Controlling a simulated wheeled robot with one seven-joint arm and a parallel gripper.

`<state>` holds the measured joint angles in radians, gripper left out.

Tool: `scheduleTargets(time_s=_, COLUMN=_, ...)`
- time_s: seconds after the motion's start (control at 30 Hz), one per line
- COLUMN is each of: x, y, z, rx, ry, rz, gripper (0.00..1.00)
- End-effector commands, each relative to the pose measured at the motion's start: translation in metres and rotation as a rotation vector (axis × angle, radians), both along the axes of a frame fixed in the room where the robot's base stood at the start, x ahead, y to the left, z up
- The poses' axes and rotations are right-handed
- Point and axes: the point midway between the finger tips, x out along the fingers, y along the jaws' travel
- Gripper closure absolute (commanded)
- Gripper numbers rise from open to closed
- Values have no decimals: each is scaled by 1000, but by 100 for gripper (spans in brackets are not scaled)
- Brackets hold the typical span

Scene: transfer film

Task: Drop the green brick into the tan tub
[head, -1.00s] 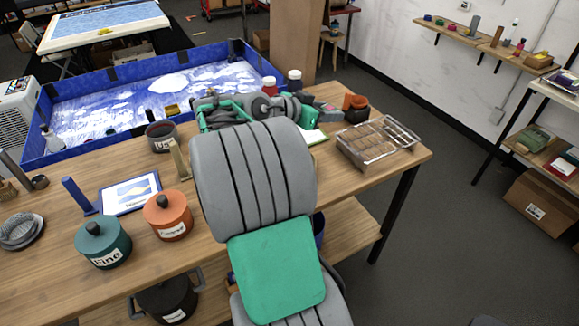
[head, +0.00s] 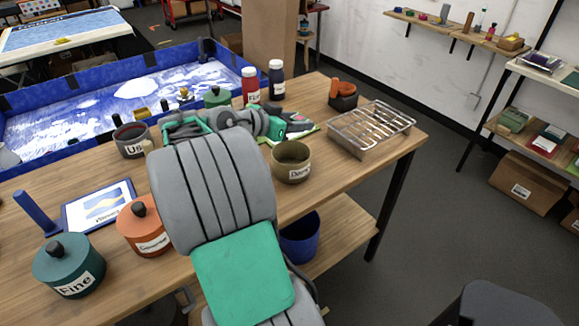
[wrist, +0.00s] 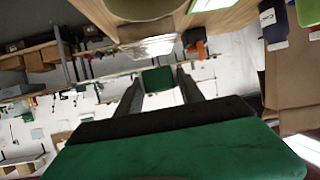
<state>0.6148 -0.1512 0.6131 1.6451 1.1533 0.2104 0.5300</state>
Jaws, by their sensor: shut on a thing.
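My gripper (wrist: 158,88) is shut on the green brick (wrist: 158,79), which sits between the fingertips in the wrist view. In the head view my gripper (head: 290,124) is above the wooden table, just behind the tan tub; I cannot clearly make out the brick there. The tan tub (head: 291,175) is round, open-topped and labelled, standing upright near the table's front edge, right of my arm. Part of it also shows at the top of the wrist view (wrist: 145,9). The brick is apart from the tub.
A wire rack (head: 370,128) and an orange-black object (head: 343,95) stand right of the tub. Red (head: 250,88) and dark blue (head: 276,82) bottles stand behind my gripper. A mug (head: 132,142), an orange pot (head: 145,228) and a teal pot (head: 68,267) are at left.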

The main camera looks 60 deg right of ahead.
Motion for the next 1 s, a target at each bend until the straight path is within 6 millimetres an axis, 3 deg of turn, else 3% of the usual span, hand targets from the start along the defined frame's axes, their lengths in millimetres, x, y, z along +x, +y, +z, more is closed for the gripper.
scheduleTargets(time_s=0.03, x=0, y=0, z=-12, rx=2, ry=2, rz=-1, gripper=94)
scheduleTargets(time_s=0.2, x=0, y=0, z=-34, rx=1, ry=1, rz=0, gripper=94)
scheduleTargets(time_s=0.53, x=2, y=1, z=-40, rx=0, ry=0, rz=4, gripper=94)
scheduleTargets(time_s=0.57, x=2, y=1, z=-40, rx=0, ry=0, rz=4, gripper=53)
scheduleTargets(time_s=0.83, x=2, y=1, z=-40, rx=1, ry=0, rz=4, gripper=31)
scheduleTargets(time_s=1.0, x=2, y=1, z=-40, rx=1, ry=0, rz=4, gripper=30)
